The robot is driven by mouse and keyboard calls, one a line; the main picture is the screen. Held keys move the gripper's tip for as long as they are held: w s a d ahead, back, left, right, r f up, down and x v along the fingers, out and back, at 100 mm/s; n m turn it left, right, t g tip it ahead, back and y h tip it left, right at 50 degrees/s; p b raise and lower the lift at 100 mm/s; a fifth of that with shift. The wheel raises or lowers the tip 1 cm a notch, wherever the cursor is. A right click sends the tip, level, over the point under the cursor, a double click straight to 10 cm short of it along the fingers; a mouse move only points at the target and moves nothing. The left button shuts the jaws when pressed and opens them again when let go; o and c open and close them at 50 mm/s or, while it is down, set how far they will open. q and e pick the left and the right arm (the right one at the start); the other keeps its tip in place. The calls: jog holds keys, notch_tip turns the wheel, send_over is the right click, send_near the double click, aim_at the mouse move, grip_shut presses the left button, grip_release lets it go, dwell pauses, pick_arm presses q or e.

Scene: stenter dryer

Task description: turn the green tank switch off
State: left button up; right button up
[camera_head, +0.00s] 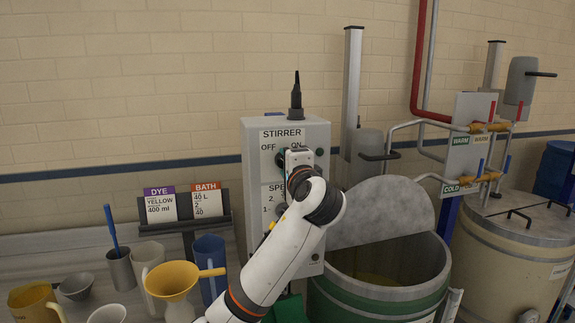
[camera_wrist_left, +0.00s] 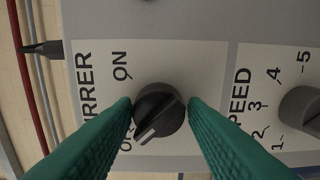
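The stirrer control box (camera_head: 315,135) is grey and stands left of the green tank (camera_head: 385,308). Its label reads STIRRER, OFF and ON. The black stirrer switch (camera_wrist_left: 160,112) is a round knob in the left wrist view, its white mark pointing down-left, toward the OFF side. My left gripper (camera_wrist_left: 160,103) faces the panel, with one green finger on each side of the knob. The fingertips stand about a knob's width apart; contact is hard to judge. In the head view my left gripper (camera_head: 290,158) hides most of the knob. My right gripper is out of view.
The speed dial (camera_wrist_left: 300,108) is to the right of the switch in the left wrist view. Jugs, cups and a yellow funnel (camera_head: 172,279) crowd the counter at left. A raised lid (camera_head: 385,208) and pipes stand to the right of the box.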

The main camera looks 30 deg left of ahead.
pick_arm(q)
jog(key=o, duration=0.3)
jog(key=shift+s, duration=0.1)
jog(key=shift+b+v, duration=1.75)
jog(key=shift+v, duration=4.2)
